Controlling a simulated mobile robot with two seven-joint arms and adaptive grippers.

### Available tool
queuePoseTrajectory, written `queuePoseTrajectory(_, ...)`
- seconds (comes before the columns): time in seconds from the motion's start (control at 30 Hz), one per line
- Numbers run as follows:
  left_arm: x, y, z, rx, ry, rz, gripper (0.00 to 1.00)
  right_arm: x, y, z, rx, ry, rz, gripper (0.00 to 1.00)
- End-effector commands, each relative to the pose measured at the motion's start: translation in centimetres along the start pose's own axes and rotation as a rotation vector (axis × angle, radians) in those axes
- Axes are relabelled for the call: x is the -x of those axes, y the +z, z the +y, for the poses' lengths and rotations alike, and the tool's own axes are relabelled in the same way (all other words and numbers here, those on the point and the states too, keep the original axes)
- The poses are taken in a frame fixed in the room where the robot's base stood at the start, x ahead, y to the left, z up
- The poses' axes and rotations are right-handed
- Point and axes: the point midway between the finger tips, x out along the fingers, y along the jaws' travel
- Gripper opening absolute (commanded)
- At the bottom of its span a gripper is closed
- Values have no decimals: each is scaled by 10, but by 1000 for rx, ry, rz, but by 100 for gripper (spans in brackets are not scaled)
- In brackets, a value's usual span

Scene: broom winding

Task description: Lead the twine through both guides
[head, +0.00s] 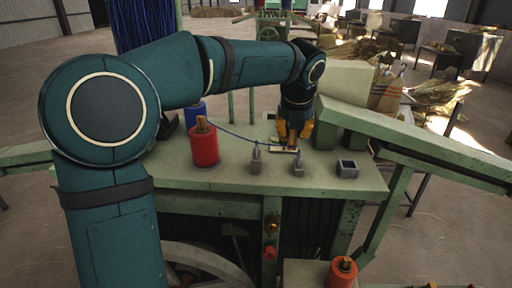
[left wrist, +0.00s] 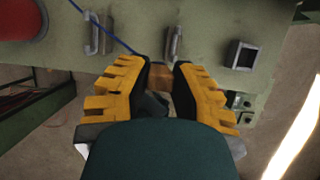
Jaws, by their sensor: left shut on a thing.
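My left gripper (head: 294,136) is low over the green table, behind the right-hand guide. In the left wrist view its yellow fingers (left wrist: 160,82) are closed on a small brown piece (left wrist: 160,75). The blue twine (head: 240,134) runs from beside the blue spool (head: 194,112) to this piece. Two grey upright guides stand on the table: the left guide (head: 256,159) and the right guide (head: 298,164). In the left wrist view the twine (left wrist: 118,40) crosses the left guide (left wrist: 93,38); I cannot tell if it lies inside. The right guide (left wrist: 173,42) is just beyond the fingers.
A red spool (head: 205,148) stands left of the guides, in front of the blue spool. A small dark square holder (head: 347,169) is at the right. A pale block (head: 346,83) and brooms (head: 386,94) stand behind. The table's front strip is clear.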

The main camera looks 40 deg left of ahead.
Motion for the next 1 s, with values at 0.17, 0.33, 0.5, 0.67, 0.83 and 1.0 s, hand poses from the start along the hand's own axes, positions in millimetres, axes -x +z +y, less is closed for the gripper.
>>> queuePoseTrajectory(0.17,0,5,-16,-1,-1,1,2,11,-2,-4,0,0,0,47)
queuePoseTrajectory(0.33,-4,9,-31,-2,-1,0,2,8,-1,-3,0,0,0,47)
queuePoseTrajectory(0.5,-6,13,-46,-2,-1,1,2,8,-1,-3,0,0,0,47)
queuePoseTrajectory(0.67,-8,18,-60,-2,-2,0,2,8,-1,-3,0,0,0,47)
queuePoseTrajectory(0.83,-10,22,-74,-2,-1,1,2,8,-1,-3,0,0,0,47)
queuePoseTrajectory(1.0,-12,27,-88,-1,-2,-1,2,8,-1,-3,0,0,0,47)
